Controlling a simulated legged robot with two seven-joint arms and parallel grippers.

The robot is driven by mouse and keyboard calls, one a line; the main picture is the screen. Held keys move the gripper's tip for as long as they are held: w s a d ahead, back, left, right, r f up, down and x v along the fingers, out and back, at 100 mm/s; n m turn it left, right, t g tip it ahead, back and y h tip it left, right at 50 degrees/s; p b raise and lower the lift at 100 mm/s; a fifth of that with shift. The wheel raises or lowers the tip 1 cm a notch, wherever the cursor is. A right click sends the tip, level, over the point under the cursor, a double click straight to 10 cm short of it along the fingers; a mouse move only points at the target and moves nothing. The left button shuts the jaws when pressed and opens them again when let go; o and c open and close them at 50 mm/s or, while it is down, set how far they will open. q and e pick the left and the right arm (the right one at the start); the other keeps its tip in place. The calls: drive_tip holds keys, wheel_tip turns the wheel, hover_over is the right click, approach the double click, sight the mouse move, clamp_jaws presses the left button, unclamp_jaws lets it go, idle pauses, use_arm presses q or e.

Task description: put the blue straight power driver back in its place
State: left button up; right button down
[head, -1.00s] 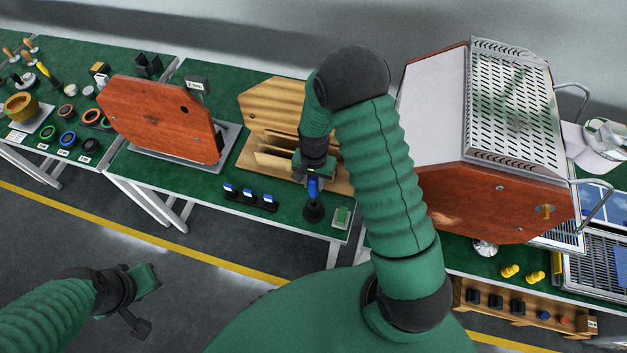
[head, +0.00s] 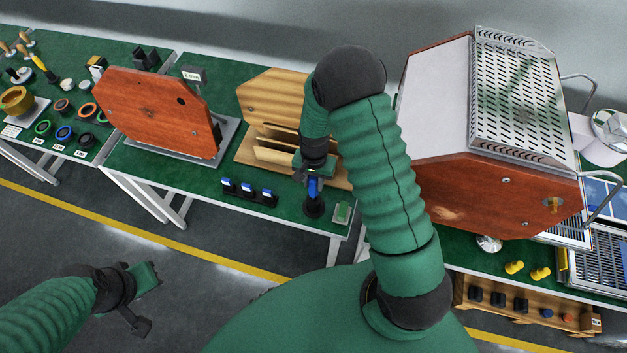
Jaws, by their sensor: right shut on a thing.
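The blue straight power driver (head: 314,187) is upright near the front right of the middle green table. My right gripper (head: 313,175) points down and is shut on its upper part, hiding its top. Directly below the blue part is a black round base (head: 314,209) on the table. I cannot tell whether the driver is seated in it or just above it. My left gripper (head: 145,299) is open and empty, over the floor at the lower left, well away from the tables.
A black rack with several blue-topped pieces (head: 248,192) stands left of the driver, and a small green-topped block (head: 342,213) to its right. A wooden stand (head: 270,120) is behind. The large red-sided machine (head: 495,190) stands at right.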

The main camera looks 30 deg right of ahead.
drive_tip(key=shift+f+b, duration=1)
drive_tip(key=shift+f, duration=0.55)
drive_tip(key=c, duration=1.1)
unclamp_jaws()
drive_tip(key=shift+r, duration=0.1)
drive_tip(key=shift+o, duration=0.2)
